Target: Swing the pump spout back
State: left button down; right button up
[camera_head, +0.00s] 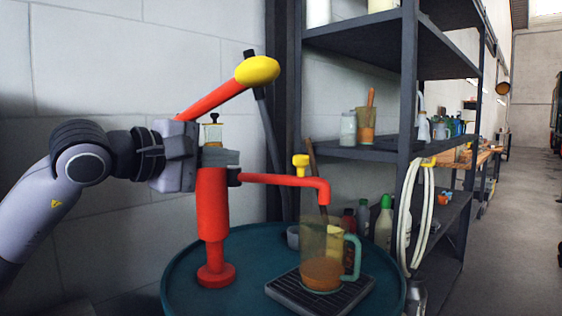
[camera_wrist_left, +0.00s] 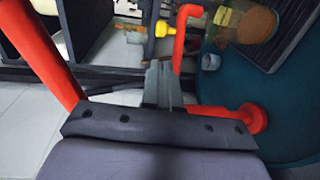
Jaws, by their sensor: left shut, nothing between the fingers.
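The red pump (camera_head: 213,215) stands upright on a round teal drum top (camera_head: 185,277). Its red spout (camera_head: 285,180) reaches right and bends down over a clear jug (camera_head: 322,240) holding amber liquid. A yellow knob (camera_head: 301,161) sits on the spout, and both show in the left wrist view, the spout (camera_wrist_left: 181,35) beside the knob (camera_wrist_left: 161,29). The pump's red lever (camera_head: 211,100) slopes up to a yellow grip (camera_head: 257,70). My left gripper (camera_head: 232,157) is shut and empty at the pump's upper body, left of the spout's bend; contact is unclear. My right gripper is out of view.
The jug has a green handle (camera_head: 352,258) and stands on a dark slatted tray (camera_head: 290,296). A grey cup (camera_head: 293,237) and bottles (camera_head: 384,222) are behind it. Dark shelving (camera_head: 370,153) with a hanging white hose (camera_head: 403,215) stands at right. A pale wall is behind.

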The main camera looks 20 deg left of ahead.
pick_arm(q)
jog(key=shift+d, duration=0.1)
jog(key=p, duration=0.6)
send_near(295, 160)
jog(key=x, duration=0.5)
jog(key=shift+w+d+r, duration=0.1)
jog(key=shift+w+d, duration=0.05)
jog(key=shift+w, duration=0.05)
jog(key=shift+w+d, duration=0.25)
jog(key=shift+w, duration=0.35)
jog(key=shift+f, duration=0.25)
